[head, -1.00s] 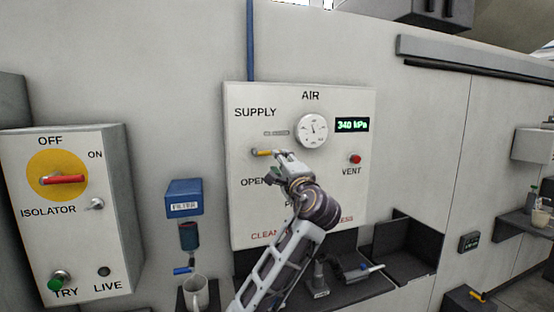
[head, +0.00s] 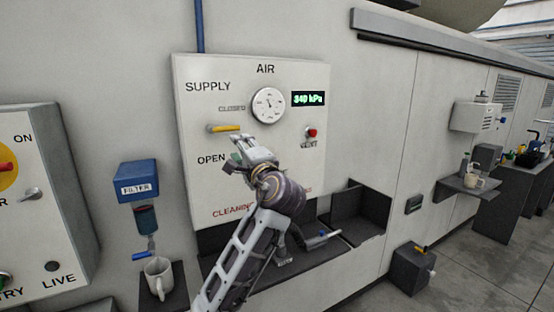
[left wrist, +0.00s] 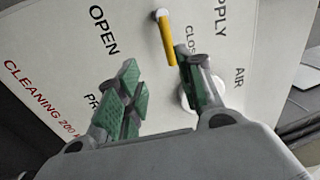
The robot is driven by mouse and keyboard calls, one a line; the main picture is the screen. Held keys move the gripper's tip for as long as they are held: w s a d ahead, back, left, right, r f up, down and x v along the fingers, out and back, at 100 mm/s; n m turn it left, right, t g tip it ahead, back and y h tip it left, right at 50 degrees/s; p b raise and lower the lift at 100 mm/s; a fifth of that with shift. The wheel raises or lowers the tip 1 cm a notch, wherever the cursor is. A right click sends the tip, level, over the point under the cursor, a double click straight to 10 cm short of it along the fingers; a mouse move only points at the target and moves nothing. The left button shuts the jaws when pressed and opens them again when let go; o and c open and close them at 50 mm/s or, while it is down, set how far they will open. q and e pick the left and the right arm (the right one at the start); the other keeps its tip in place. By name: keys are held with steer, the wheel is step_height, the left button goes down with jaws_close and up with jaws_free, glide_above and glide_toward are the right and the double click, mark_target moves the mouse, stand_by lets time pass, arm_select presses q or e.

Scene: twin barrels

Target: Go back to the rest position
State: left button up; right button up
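My left gripper (head: 250,152) is in front of the white air panel (head: 308,170), just below and right of the yellow supply lever (head: 224,128). In the left wrist view its two green-padded fingers (left wrist: 160,95) are apart with nothing between them. In the head view the lever lies nearly level, between the words CLOSED and OPEN. The display (head: 308,98) reads 340 kPa. My left arm hides part of the panel's lower lettering. My right gripper is not in view.
The isolator box (head: 40,210) is at the left. A blue filter unit (head: 136,182) hangs above a white mug (head: 158,278). A dark tray (head: 360,212) sits below the panel at right.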

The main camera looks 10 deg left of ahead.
arm_select(q)
steer(key=s+a+f+n+g+h, duration=0.1)
steer(key=s+a+f+g+h, duration=0.15)
steer(key=f, duration=0.85)
steer(key=s+a+f+n+g+h, duration=0.1)
steer(key=s+f+n+g+h, duration=0.15)
steer(key=f, duration=0.95)
steer(key=s+a+f+g+h, duration=0.1)
steer(key=s+a+f+h, duration=0.15)
steer(key=f, duration=0.85)
steer(key=s+f+n+g+h, duration=0.2)
steer(key=s+f+n+g, duration=0.15)
steer(key=s+f, duration=0.75)
steer(key=s+f+n+g+h, duration=0.2)
steer(key=s+f+g, duration=0.35)
steer(key=s, duration=1.05)
step_height(320, 180, down, 34)
steer(key=s+a, duration=0.1)
steer(key=a, duration=0.1)
steer(key=s+a+f, duration=0.3)
steer(key=s+f, duration=0.7)
steer(key=s, duration=0.1)
steer(key=s+a+f, duration=0.4)
steer(key=s+f, duration=0.6)
steer(key=shift+s+f+m+y, duration=0.2)
steer(key=shift+s+m+y, duration=0.1)
steer(key=shift+s+y, duration=0.15)
